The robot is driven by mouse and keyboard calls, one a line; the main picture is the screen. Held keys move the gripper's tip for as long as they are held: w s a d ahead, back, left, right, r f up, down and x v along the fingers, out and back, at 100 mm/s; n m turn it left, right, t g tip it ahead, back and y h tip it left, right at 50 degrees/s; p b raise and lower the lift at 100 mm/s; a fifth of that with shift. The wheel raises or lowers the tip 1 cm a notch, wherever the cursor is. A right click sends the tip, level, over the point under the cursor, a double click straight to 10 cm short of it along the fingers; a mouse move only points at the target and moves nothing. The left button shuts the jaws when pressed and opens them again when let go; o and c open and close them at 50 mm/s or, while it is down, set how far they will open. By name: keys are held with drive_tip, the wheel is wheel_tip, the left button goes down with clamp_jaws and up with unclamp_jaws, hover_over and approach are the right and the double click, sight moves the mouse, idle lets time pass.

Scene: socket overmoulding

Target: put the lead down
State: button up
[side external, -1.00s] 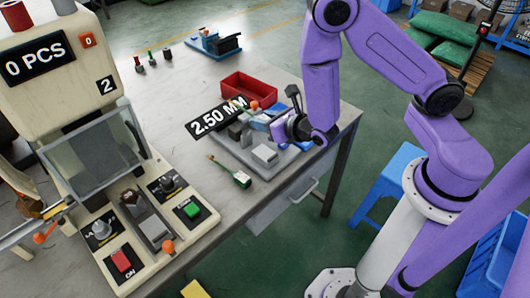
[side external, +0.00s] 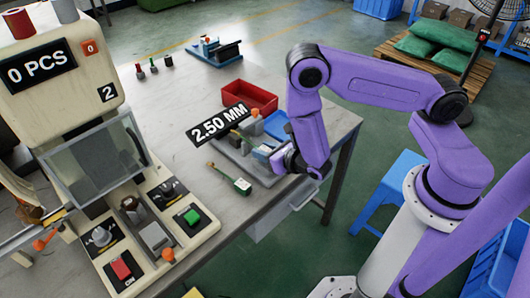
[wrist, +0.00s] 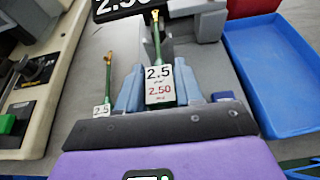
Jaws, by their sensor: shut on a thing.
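My gripper (wrist: 158,92) is shut on a green lead (wrist: 157,42) with a copper-coloured end and a white tag (wrist: 159,84) reading 2.5 and 2.50. The lead lies between the pale blue fingers, its end pointing away toward the 2.50 MM display (wrist: 122,5). In the side view my gripper (side external: 266,153) is low over the grey gauge fixture (side external: 232,152); whether the lead touches it, I cannot tell. A second green lead (side external: 231,179) lies on the table left of the gripper, also tagged 2.5 in the wrist view (wrist: 103,103).
A red bin (side external: 249,96) and a blue tray (side external: 277,126) stand behind the fixture; the tray is right of the gripper in the wrist view (wrist: 270,75). The cream machine (side external: 150,235) with buttons stands at left.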

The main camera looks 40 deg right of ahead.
drive_tip(key=shift+f, duration=0.4)
drive_tip(key=shift+f, duration=0.25)
drive_tip(key=o, duration=1.1)
